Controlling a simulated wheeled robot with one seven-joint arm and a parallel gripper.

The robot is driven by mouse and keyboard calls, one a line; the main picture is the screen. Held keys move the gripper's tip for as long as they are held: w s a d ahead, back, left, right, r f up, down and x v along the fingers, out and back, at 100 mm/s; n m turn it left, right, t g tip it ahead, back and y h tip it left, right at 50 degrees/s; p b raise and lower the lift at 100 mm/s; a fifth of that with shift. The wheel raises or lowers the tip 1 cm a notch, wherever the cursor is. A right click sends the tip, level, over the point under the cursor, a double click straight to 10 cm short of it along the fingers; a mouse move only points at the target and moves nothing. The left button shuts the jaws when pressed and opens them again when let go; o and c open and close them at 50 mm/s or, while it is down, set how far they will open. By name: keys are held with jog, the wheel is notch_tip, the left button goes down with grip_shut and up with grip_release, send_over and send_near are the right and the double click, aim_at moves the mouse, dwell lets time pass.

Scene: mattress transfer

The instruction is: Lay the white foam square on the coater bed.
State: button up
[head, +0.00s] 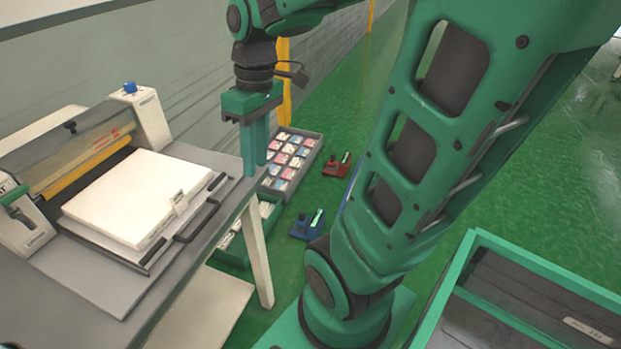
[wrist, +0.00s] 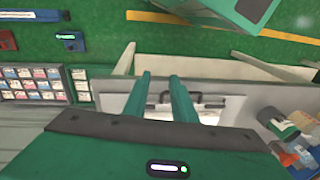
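The white foam square (head: 135,196) lies on the grey coater bed (head: 75,262) at the left of the head view. It looks flat, with its back edge near the yellow roller bar. My gripper (head: 255,168) hangs fingers-down beyond the right edge of the coater table, apart from the foam. In the wrist view, the two green fingers of my gripper (wrist: 159,77) are apart with nothing between them. A pale strip of the foam (wrist: 210,116) shows behind the fingers there; the rest is hidden.
The coater has a dark front handle (head: 200,208) and a white control box with a blue knob (head: 130,88). A grey compartment tray (head: 316,157) and blue (head: 308,226) and red (head: 337,165) devices sit low beyond the table. A green-rimmed bin (head: 540,262) stands at lower right.

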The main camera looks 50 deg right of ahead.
jog(key=s+d+f+m, duration=0.2)
jog(key=s+d+m, duration=0.1)
jog(key=s+m, duration=0.1)
jog(key=s+d+f+m+h, duration=0.1)
jog(key=s+d+f+m, duration=0.1)
jog(key=s+m, duration=0.3)
jog(key=shift+s+d, duration=0.45)
jog(key=shift+s, duration=0.6)
jog(key=shift+f, duration=0.1)
jog(key=shift+w+f, duration=0.25)
jog(key=shift+w, duration=0.2)
